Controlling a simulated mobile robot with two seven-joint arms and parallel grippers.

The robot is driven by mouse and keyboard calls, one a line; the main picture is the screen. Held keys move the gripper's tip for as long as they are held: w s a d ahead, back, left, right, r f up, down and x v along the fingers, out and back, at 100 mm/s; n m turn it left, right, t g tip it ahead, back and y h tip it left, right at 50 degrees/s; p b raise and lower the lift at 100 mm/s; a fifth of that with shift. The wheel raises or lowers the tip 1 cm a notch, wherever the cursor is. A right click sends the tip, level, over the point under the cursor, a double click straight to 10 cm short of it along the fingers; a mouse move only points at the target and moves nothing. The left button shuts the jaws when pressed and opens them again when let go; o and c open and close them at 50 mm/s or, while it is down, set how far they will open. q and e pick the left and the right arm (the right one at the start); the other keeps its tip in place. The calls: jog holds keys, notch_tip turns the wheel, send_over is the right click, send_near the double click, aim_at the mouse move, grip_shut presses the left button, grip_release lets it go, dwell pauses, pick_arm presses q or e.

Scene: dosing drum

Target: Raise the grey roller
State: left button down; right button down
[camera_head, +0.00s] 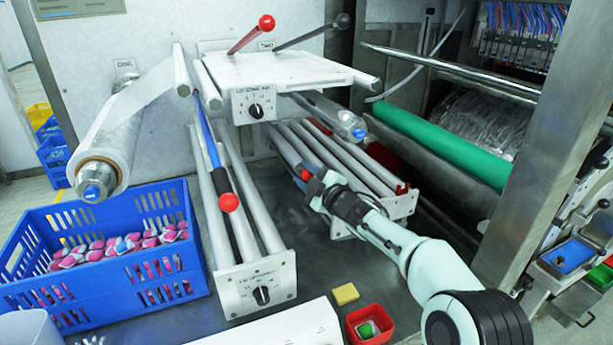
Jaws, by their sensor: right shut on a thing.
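The grey roller (335,115), with a blue end cap, lies slanted under the right side of the white upper plate. My right arm comes in from the lower right. My right gripper (308,178) is below the grey roller, above a lower frame of parallel grey bars. It is shut on a red knob (305,175), mostly hidden by the fingers; the lever behind it is hard to make out. The gripper appears apart from the roller itself. My left gripper is not in view.
Red and black levers rise above the upper plate (275,68). A film roll (100,165) and blue crate (200,265) are left, a green roller (440,145) right. A red box (385,315) sits in front.

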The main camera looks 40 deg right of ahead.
jog(key=c, duration=0.8)
grip_release()
jog(key=shift+o, duration=0.2)
jog(key=shift+s, duration=0.1)
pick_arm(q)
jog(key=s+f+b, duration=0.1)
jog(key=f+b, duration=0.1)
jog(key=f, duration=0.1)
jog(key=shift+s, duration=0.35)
pick_arm(e)
jog(key=s+a, duration=0.1)
jog(key=s, duration=1.2)
jog(key=shift+a, duration=0.25)
jog(key=shift+s, duration=0.1)
jog(key=shift+f, duration=0.1)
